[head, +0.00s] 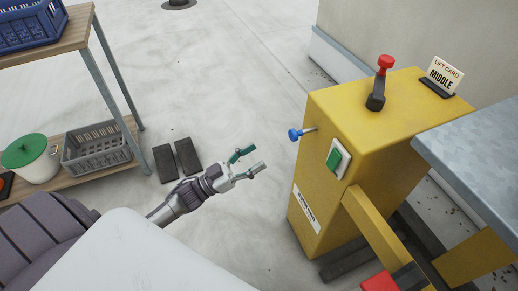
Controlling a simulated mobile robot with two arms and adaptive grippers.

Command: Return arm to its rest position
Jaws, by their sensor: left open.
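My left gripper (254,163) is open and empty. It is held out over the pale floor, left of the yellow lift unit (320,220) and apart from it. My left arm comes in from the lower left. The lift unit carries a red-knobbed lever (378,85) on top, a blue knob (295,134) on its side and a green button (335,160) on its front. My right gripper is not in view.
A shelf rack (110,95) at left holds a blue crate (30,28), a grey basket (95,150) and a white pot with a green lid (25,152). Two dark blocks (176,160) lie on the floor. A grey platform (475,150) juts in at right.

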